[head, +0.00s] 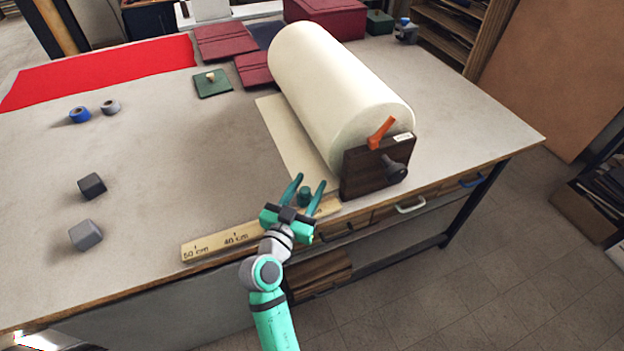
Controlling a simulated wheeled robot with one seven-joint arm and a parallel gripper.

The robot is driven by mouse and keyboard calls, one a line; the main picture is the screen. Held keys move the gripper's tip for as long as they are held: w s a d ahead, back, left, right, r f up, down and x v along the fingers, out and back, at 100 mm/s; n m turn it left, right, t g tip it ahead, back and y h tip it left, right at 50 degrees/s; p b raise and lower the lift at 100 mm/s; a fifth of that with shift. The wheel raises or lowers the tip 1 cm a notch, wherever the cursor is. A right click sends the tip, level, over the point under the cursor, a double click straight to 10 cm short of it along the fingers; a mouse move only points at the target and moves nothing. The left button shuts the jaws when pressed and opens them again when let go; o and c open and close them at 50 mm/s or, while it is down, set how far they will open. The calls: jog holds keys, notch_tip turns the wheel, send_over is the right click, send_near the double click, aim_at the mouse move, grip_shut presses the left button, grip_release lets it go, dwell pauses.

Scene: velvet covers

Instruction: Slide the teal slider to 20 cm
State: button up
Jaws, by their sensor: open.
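The teal slider (305,196) is a small dark teal knob near the right part of the wooden ruler (218,243), which lies along the table's front edge. The "50 cm" and "40 cm" marks show at the ruler's left part. The marks farther right are hidden by my gripper or too small to read. My gripper (307,183) is open, with its two teal fingers pointing away from me. In the picture the slider shows between the fingers. I cannot tell whether either finger touches it.
A large cream roll (335,80) on a dark wooden stand (362,172) with an orange lever (381,132) stands just right of my gripper. Two grey blocks (86,235) (92,186) lie at left. The table (165,160) is clear between them and the roll.

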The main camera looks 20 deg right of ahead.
aim_at(304, 194)
jog(key=v, duration=0.8)
